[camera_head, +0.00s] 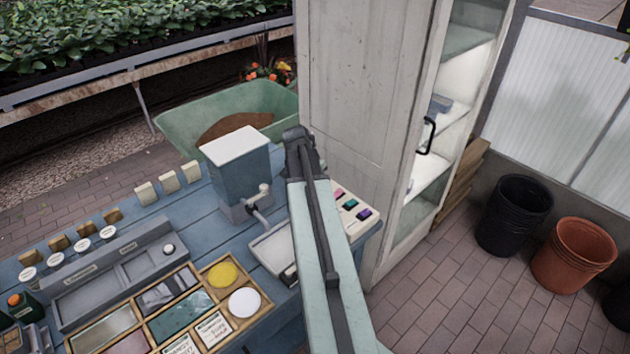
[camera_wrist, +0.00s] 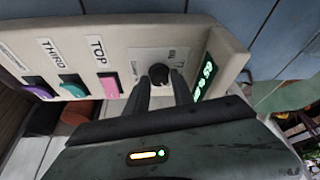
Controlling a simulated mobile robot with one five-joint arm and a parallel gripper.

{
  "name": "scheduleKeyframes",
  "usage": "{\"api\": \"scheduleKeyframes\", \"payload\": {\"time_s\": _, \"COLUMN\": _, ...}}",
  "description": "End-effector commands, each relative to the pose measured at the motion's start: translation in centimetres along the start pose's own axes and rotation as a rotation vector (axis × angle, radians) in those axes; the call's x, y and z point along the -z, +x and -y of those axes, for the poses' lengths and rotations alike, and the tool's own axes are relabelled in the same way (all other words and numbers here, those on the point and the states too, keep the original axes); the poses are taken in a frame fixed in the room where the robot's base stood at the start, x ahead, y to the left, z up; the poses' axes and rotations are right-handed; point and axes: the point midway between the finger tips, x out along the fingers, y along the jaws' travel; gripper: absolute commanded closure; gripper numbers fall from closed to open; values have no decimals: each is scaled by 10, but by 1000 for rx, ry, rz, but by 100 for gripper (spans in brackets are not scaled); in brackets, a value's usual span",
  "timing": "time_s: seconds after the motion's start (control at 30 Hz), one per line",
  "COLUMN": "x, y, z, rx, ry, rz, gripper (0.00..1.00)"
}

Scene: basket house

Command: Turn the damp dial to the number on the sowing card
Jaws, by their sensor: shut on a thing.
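A cream control panel (camera_wrist: 130,58) fills the upper part of the wrist view, with a small black dial (camera_wrist: 159,73) near its right end. My gripper (camera_wrist: 161,86) has its two dark fingers on either side of this dial, shut on it. Print around the dial is partly covered and too small to read. A narrow display (camera_wrist: 205,77) with green characters sits to its right; I cannot read its value. In the head view, the panel (camera_head: 349,204) is partly behind my arm, and the dial and fingers are hidden. I cannot tell which card is the sowing card.
A pink button (camera_wrist: 110,84) labelled TOP, a teal button (camera_wrist: 73,84) and a purple button (camera_wrist: 38,87) share the panel. A grey box with a crank (camera_head: 240,170) and a wooden compartment tray (camera_head: 165,310) stand on the blue bench. A tall cabinet (camera_head: 360,90) rises close behind.

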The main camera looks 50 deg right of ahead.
Motion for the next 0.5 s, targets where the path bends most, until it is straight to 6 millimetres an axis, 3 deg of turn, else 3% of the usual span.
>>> {"api": "scheduleKeyframes", "payload": {"time_s": 0.3, "x": -2, "y": 0, "z": -2, "rx": -4, "ry": 1, "rz": 7, "gripper": 100}}
{"api": "scheduleKeyframes", "payload": {"time_s": 0.33, "x": -2, "y": 0, "z": -1, "rx": -4, "ry": 0, "rz": 7, "gripper": 66}}
{"api": "scheduleKeyframes", "payload": {"time_s": 0.37, "x": -2, "y": 0, "z": -1, "rx": -4, "ry": 0, "rz": 7, "gripper": 57}}
{"api": "scheduleKeyframes", "payload": {"time_s": 0.4, "x": -2, "y": 0, "z": -1, "rx": -3, "ry": 0, "rz": 6, "gripper": 50}}
{"api": "scheduleKeyframes", "payload": {"time_s": 0.5, "x": -2, "y": 0, "z": -1, "rx": -2, "ry": 0, "rz": 5, "gripper": 50}}
